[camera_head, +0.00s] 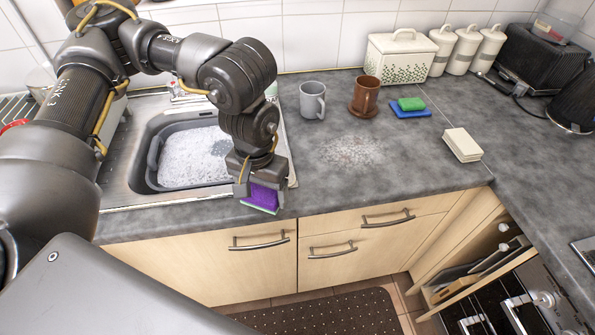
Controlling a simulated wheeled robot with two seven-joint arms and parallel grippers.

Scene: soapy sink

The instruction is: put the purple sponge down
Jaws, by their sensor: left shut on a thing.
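The purple sponge (262,196) has a pale green layer along its lower edge. My left gripper (258,190) is shut on it at the front edge of the grey counter (390,195), just right of the sink. The sponge is tilted, and I cannot tell whether it touches the counter. My right gripper is not in view.
A grey basin (152,170) of suds sits in the metal sink (118,185). A grey mug (312,101), brown mug (364,97), green sponge (411,104) on a blue one (410,113), and cream block (461,145) stand on the counter. A whitish patch (350,151) marks its open middle.

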